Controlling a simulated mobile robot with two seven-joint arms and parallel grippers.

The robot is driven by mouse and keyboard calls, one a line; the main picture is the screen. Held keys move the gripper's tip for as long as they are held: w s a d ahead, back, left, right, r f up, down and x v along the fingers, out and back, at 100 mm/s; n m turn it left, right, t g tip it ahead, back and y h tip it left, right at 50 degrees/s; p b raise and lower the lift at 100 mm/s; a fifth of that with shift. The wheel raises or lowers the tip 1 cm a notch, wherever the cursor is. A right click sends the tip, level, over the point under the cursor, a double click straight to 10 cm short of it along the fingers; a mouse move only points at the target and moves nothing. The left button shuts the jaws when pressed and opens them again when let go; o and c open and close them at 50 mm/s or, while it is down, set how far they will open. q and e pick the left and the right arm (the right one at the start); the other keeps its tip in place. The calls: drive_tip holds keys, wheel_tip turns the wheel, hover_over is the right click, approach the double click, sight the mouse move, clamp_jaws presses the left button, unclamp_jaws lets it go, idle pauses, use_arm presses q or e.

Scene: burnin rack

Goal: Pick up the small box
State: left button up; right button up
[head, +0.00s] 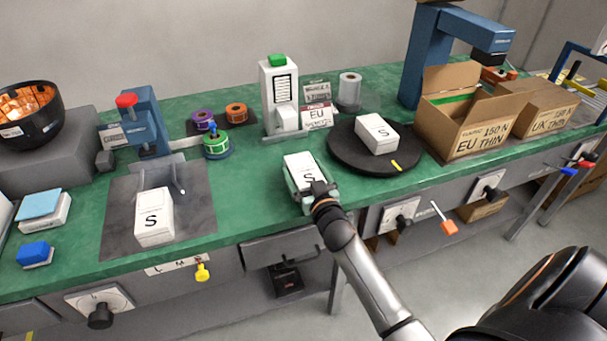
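Three small white boxes marked S are on the green bench. One box (299,163) is in the middle near the front edge. Another box (154,222) is on the grey mat at the left, and a third box (377,136) is on the black turntable (345,156). My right gripper (311,191) is at the middle box, with its fingers along the box's near sides. The wrist hides the box's lower front, and I cannot tell whether the fingers press on it or whether it touches the bench. My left gripper is not in view.
A blue press (143,122) and a black bowl (30,115) are at the left. A white dispenser (279,93) stands behind the middle box. Green bench top is bare left of that box.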

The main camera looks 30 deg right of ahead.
drive_tip(key=c, duration=1)
drive_tip(key=shift+c, duration=0.6)
drive_tip(key=shift+r, duration=0.1)
